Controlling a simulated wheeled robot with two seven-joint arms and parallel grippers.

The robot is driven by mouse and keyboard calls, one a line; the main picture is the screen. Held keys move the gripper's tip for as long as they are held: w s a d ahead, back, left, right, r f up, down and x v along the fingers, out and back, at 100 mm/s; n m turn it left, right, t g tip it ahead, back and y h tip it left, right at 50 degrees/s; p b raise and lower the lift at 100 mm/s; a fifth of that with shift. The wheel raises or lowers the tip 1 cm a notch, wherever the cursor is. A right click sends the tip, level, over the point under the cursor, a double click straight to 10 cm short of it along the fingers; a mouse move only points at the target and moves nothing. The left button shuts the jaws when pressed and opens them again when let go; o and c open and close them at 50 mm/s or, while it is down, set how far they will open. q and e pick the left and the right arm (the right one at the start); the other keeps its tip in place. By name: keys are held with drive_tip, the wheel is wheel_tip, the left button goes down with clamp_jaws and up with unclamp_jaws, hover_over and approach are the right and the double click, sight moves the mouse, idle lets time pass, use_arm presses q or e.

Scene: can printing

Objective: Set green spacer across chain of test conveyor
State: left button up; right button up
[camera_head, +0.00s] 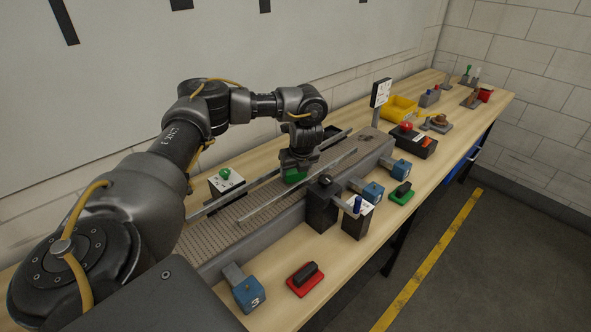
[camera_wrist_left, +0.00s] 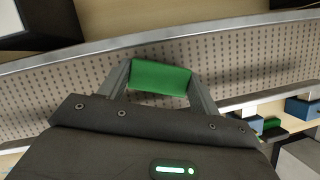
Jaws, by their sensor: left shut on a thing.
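My left gripper (camera_head: 294,172) is over the middle of the test conveyor, pointing down. It is shut on a green spacer (camera_wrist_left: 160,77), which sits between the two fingers in the left wrist view. In the head view the green spacer (camera_head: 294,176) shows just under the gripper, partly hidden by it. The test conveyor (camera_head: 225,231) has a grey perforated chain (camera_wrist_left: 60,85) with metal guide rails along it. The spacer is above the chain between the rails; I cannot tell whether it touches. My right gripper is not in view.
A black post (camera_head: 321,205) and a blue numbered block (camera_head: 249,294) stand along the conveyor's near side. A red block with a black handle (camera_head: 305,279) and a similar green block (camera_head: 401,193) lie on the bench. A yellow bin (camera_head: 398,108) stands farther back.

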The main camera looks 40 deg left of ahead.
use_arm(q)
drive_tip(key=shift+f, duration=0.45)
drive_tip(key=o, duration=1.1)
drive_tip(key=shift+o, duration=0.2)
drive_tip(key=p+v, duration=0.1)
drive_tip(key=v, duration=1)
drive_tip(key=shift+f, duration=0.15)
drive_tip(key=b+x, duration=0.1)
drive_tip(key=x, duration=0.9)
drive_tip(key=shift+w+a+f, duration=0.1)
drive_tip(key=shift+a+f, duration=0.05)
drive_tip(key=shift+f, duration=0.2)
drive_tip(key=shift+r, duration=0.2)
